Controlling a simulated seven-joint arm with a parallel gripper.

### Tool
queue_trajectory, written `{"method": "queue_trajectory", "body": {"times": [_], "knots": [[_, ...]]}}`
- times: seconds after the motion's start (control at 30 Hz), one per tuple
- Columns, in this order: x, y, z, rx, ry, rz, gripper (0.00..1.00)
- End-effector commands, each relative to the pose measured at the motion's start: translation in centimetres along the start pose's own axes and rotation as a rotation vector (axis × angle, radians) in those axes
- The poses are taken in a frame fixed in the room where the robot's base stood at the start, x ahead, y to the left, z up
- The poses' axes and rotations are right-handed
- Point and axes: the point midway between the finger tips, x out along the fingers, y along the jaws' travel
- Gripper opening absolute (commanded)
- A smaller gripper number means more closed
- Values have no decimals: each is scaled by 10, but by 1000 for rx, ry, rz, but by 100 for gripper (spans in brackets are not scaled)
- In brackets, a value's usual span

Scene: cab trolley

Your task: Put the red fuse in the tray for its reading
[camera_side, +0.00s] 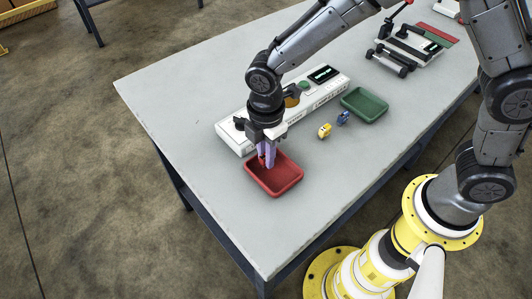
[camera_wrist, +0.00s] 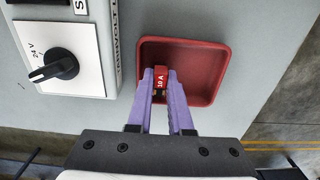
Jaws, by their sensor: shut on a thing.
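The red fuse (camera_wrist: 161,77), marked "10 A", is between the purple fingertips of my gripper (camera_wrist: 163,88) in the wrist view. My gripper (camera_side: 267,160) is shut on it, over the left part of the red tray (camera_side: 287,179) in the side view. The red tray also shows in the wrist view (camera_wrist: 205,60), with the fuse over its near left area. I cannot tell whether the fuse touches the tray floor. A green tray (camera_side: 374,98) stands farther back. A white instrument (camera_side: 325,93) with a small screen lies behind my gripper.
A yellow fuse (camera_side: 324,130) and a blue fuse (camera_side: 343,117) lie on the table between the trays. The dial (camera_wrist: 58,65) on the white instrument is left of the red tray in the wrist view. Tools (camera_side: 410,45) lie at the far end. The table's near left is clear.

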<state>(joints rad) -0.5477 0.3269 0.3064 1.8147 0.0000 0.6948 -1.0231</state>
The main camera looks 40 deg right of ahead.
Motion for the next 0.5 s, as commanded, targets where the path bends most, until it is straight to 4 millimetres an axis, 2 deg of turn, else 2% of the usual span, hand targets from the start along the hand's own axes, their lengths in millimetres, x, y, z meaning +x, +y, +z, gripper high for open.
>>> {"method": "queue_trajectory", "body": {"times": [0.37,0.4,0.47,0.5], "knots": [[4,0,0,0,0,1,0],[4,0,0,0,1,1,22],[4,0,0,0,1,1,31],[4,0,0,0,1,1,31]]}}
